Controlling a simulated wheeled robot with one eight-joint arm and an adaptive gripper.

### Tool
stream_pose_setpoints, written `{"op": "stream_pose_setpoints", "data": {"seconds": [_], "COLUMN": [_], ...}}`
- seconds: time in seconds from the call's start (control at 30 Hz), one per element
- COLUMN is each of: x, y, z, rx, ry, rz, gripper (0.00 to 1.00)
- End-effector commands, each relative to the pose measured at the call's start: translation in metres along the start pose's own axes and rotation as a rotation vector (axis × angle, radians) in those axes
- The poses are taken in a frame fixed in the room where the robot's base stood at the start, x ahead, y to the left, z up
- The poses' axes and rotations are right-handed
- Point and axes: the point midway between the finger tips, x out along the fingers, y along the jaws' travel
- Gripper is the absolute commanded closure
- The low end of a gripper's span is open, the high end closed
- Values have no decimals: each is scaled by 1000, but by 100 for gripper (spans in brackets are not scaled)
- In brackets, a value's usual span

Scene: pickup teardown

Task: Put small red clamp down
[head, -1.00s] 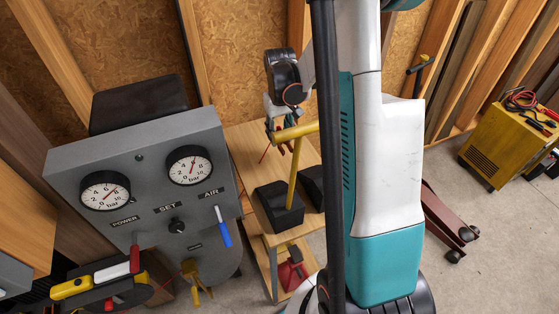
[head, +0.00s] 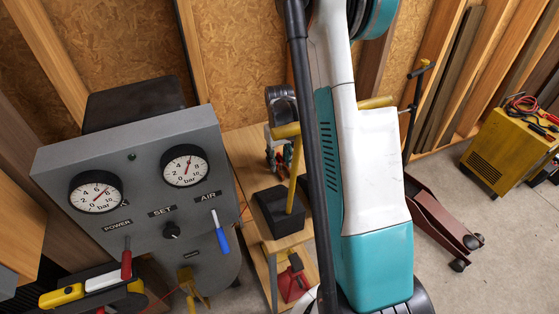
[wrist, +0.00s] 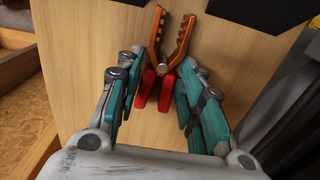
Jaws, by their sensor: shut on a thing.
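The small red clamp (wrist: 164,88) shows in the wrist view, with red handles toward me and orange toothed jaws spread open, pointing away. My gripper (wrist: 166,76) is shut on it, with a teal finger on each side. The wooden tabletop (wrist: 90,45) lies beneath the clamp; I cannot tell whether they touch. In the head view my gripper (head: 277,157) is over the wooden table (head: 240,150), partly behind a yellow handle. The clamp is too small and covered there to make out clearly.
A black block with a yellow T-handle (head: 291,172) stands at the table's near side. Dark objects edge the far tabletop in the wrist view. A grey gauge panel (head: 140,180) stands left. A red jack (head: 440,215) and yellow welder (head: 508,145) are right. Bare wood surrounds the clamp.

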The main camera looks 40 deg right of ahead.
Motion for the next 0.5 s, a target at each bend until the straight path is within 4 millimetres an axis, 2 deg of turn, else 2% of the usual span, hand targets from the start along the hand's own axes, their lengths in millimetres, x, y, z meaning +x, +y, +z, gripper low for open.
{"op": "stream_pose_setpoints", "data": {"seconds": [0.17, 0.2, 0.27, 0.5], "x": [4, 3, 3, 2], "y": [0, 0, 0, 0], "z": [0, 0, 0, 0], "rx": [0, 0, 0, 0], "ry": [0, 0, 0, 0], "rz": [0, 0, 0, 0], "gripper": [94, 58, 45, 45]}}
